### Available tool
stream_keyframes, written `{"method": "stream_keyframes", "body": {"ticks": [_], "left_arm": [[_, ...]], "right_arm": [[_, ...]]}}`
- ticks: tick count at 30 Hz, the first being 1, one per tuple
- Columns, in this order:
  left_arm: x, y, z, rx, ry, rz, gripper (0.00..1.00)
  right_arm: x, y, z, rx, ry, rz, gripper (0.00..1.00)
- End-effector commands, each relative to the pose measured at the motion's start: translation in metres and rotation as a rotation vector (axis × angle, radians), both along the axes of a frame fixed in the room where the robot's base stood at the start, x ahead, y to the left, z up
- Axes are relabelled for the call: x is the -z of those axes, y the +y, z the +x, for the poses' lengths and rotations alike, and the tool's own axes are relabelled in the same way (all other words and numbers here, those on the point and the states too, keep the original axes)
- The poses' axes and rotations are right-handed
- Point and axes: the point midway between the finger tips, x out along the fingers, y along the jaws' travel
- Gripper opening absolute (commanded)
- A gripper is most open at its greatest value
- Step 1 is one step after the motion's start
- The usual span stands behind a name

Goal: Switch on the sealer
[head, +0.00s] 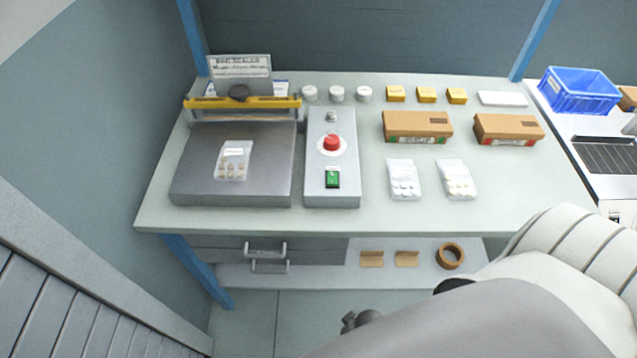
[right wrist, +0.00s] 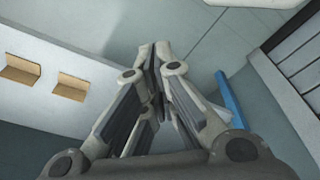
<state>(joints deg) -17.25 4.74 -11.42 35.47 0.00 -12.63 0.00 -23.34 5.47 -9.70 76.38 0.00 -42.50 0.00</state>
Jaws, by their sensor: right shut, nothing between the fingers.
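The sealer (head: 235,190) is a dark grey flat plate with a yellow bar (head: 243,103) across its back, on the left of the bench. A clear pouch (head: 234,160) lies on the plate. Right of it stands a light grey control box (head: 320,200) with a red mushroom button (head: 331,142), a green switch (head: 332,179) and a small metal knob (head: 331,116). My right gripper (right wrist: 155,55) is shut and empty, its fingertips together in the right wrist view. It is low in front of the bench, away from the box; my arm mostly hides it in the head view.
The bench top (head: 370,208) holds white jars, yellow boxes, two brown cartons (head: 418,126) and two white pouches. Below are drawers with handles and a shelf with a tape roll (head: 450,256). A blue crate (head: 578,91) stands at right. The bench front near the box is clear.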

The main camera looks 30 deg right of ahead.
Motion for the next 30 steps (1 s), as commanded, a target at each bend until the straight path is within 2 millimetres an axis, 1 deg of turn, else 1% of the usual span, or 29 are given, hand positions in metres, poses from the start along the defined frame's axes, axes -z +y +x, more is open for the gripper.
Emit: {"method": "stream_keyframes", "body": {"ticks": [1,5,6,11,17,20,22,23,24,27,30], "left_arm": [[0.002,-0.002,0.000,-0.001,-0.001,-0.002,0.40],[0.005,-0.005,0.001,-0.002,-0.001,-0.005,0.40],[0.006,-0.005,0.001,-0.001,-0.002,-0.007,0.40],[0.010,-0.005,0.001,-0.001,-0.002,-0.007,0.40],[0.015,-0.005,0.001,-0.001,-0.003,-0.006,0.40],[0.018,-0.005,0.002,0.000,-0.003,-0.006,0.40],[0.020,-0.005,0.002,0.000,-0.003,-0.006,0.40],[0.021,-0.005,0.002,0.000,-0.003,-0.006,0.40],[0.022,-0.005,0.002,0.000,-0.003,-0.006,0.40],[0.022,-0.005,0.002,0.000,-0.004,-0.006,0.40],[0.023,-0.004,0.002,-0.001,-0.003,-0.005,0.40]], "right_arm": [[-0.011,0.001,0.009,0.002,-0.011,0.001,0.00],[-0.043,0.005,0.028,0.004,-0.031,0.005,0.00],[-0.054,0.006,0.033,0.004,-0.037,0.007,0.00],[-0.098,0.011,0.051,0.001,-0.070,0.017,0.00],[-0.159,0.022,0.070,-0.021,-0.142,0.051,0.00],[-0.193,0.034,0.081,-0.050,-0.211,0.088,0.00],[-0.221,0.048,0.091,-0.085,-0.290,0.128,0.00],[-0.236,0.056,0.097,-0.106,-0.340,0.152,0.00],[-0.257,0.070,0.108,-0.139,-0.428,0.193,0.00],[-0.288,0.092,0.128,-0.186,-0.593,0.254,0.00],[-0.315,0.106,0.144,-0.208,-0.740,0.294,0.00]]}}
